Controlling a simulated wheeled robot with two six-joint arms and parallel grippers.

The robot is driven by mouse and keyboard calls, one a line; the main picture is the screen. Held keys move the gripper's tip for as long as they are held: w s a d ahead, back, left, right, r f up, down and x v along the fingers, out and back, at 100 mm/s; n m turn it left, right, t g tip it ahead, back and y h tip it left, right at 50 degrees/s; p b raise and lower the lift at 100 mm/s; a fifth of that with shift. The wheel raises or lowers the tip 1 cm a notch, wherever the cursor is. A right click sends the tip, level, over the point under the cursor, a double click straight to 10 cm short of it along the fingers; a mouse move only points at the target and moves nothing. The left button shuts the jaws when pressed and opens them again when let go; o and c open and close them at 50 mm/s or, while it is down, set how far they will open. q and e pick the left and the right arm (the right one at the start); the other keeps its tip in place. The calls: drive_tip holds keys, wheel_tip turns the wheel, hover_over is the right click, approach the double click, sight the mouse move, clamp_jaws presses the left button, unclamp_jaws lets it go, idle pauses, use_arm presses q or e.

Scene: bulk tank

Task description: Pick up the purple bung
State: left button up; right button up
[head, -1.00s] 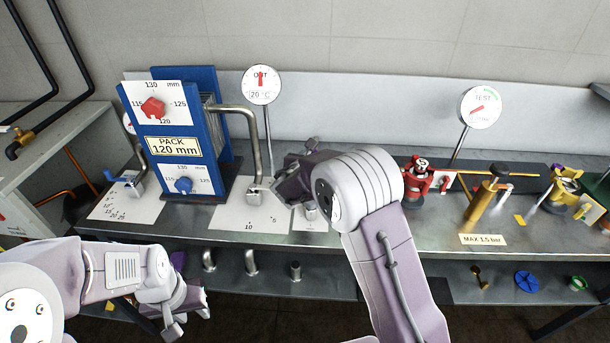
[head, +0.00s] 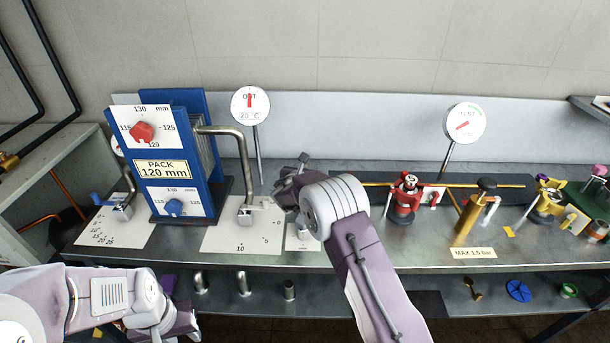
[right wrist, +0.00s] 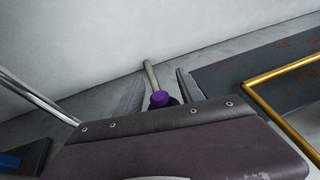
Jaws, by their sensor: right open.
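The purple bung (right wrist: 161,99) shows in the right wrist view, at the picture's centre, just beyond the edge of my gripper body. A pale rod rises behind it. It lies in line with the gap between my dark fingers; I cannot tell whether they touch it. My right gripper (head: 287,181) is open above the bench in the head view, left of its forearm. I cannot make out the bung in the head view, where my right arm covers part of the bench. My left gripper (head: 168,327) is low at the left, partly cut off; its jaws are unclear.
The blue pack (head: 171,165) and a bent steel pipe (head: 240,165) stand left of my right gripper. A red valve (head: 404,198) and a brass post (head: 474,212) stand to its right. The lower shelf (head: 400,297) holds a blue wheel (head: 518,291).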

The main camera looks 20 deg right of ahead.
drive_tip(key=shift+s+r, duration=0.1)
drive_tip(key=shift+c, duration=0.6)
clamp_jaws()
drive_tip(key=s+d+r+b, duration=0.2)
drive_tip(key=s+d+r, duration=0.3)
drive_tip(key=s+r, duration=0.5)
drive_tip(key=shift+s+d+r, duration=0.15)
drive_tip(key=shift+d+r, duration=0.05)
drive_tip(key=shift+r, duration=0.3)
